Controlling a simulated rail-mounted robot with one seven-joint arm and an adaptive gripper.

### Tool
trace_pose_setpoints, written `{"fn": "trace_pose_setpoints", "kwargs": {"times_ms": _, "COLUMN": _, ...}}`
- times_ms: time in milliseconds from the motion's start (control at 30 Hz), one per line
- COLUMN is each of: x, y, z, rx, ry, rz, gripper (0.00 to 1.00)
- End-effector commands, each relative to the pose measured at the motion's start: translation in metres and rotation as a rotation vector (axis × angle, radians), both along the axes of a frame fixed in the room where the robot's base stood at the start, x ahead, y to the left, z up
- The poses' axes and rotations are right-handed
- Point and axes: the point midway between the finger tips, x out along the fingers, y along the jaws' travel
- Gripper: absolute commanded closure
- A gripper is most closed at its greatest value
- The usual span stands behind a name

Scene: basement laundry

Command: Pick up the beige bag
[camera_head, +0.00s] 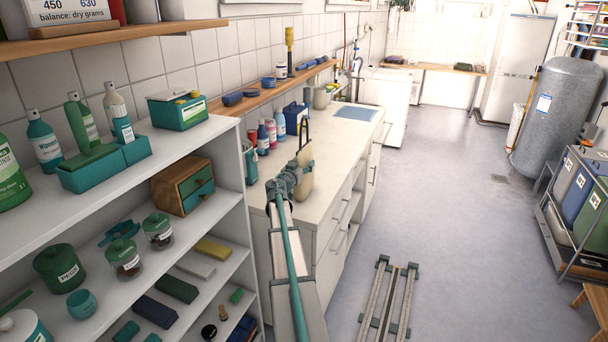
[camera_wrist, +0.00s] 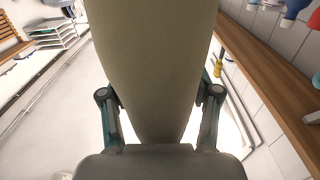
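The beige bag (camera_head: 305,182) is upright at the left part of the white counter, with a dark loop handle above it. I cannot tell whether its base touches the counter. My gripper (camera_head: 298,172) is at the bag's near side and covers part of it. In the wrist view the bag (camera_wrist: 155,60) fills the middle, between the two fingers of my gripper (camera_wrist: 158,95). The fingertips are hidden by the bag, so I cannot tell whether they press on it.
The white counter (camera_head: 342,142) has bottles, a blue box (camera_head: 296,116) and a blue mat (camera_head: 356,113) on it. A wooden wall shelf (camera_head: 275,91) runs above. A loaded shelf unit (camera_head: 204,134) stands at left.

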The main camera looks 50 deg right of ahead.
Motion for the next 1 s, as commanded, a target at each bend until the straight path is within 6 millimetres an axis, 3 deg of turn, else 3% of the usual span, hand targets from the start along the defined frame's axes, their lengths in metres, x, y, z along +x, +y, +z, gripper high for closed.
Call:
{"fn": "trace_pose_setpoints", "kwargs": {"times_ms": 33, "x": 0.0, "y": 0.0, "z": 0.0, "rx": 0.0, "ry": 0.0, "rz": 0.0, "gripper": 0.53}}
{"fn": "trace_pose_setpoints", "kwargs": {"times_ms": 300, "x": 0.0, "y": 0.0, "z": 0.0, "rx": 0.0, "ry": 0.0, "rz": 0.0, "gripper": 0.98}}
{"fn": "trace_pose_setpoints", "kwargs": {"times_ms": 333, "x": 0.0, "y": 0.0, "z": 0.0, "rx": 0.0, "ry": 0.0, "rz": 0.0, "gripper": 1.0}}
{"fn": "trace_pose_setpoints", "kwargs": {"times_ms": 767, "x": 0.0, "y": 0.0, "z": 0.005, "rx": -0.001, "ry": 0.0, "rz": 0.0, "gripper": 1.0}}
{"fn": "trace_pose_setpoints", "kwargs": {"times_ms": 1000, "x": 0.0, "y": 0.0, "z": 0.028, "rx": -0.002, "ry": -0.003, "rz": 0.0, "gripper": 1.0}}
